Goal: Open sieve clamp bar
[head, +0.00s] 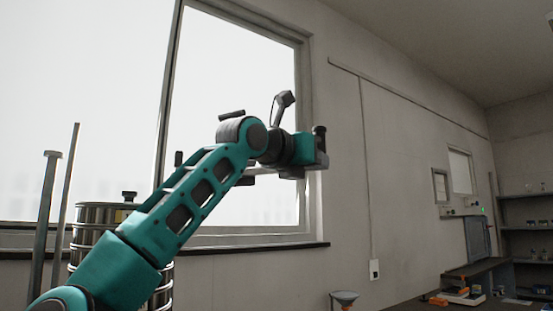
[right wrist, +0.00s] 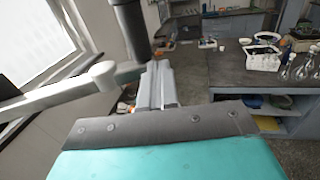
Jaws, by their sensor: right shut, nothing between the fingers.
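The stack of round metal sieves (head: 97,213) stands at the left of the head view, partly hidden behind my right arm. A pale clamp bar (head: 262,171) shows behind my right wrist in the head view, mostly hidden. In the right wrist view the bar (right wrist: 50,94) comes in from the left and has a rounded end. A dark upright handle (right wrist: 130,28) shows beside that end. My right gripper (right wrist: 160,84) is shut and empty, close to the bar's end; I cannot tell if they touch. It also shows in the head view (head: 300,170). My left gripper is out of view.
Two upright metal rods (head: 45,220) stand left of the sieves. A window is behind the arm. A bench (right wrist: 255,70) with a white rack (right wrist: 262,58) and flasks (right wrist: 302,66) stands at the right of the wrist view.

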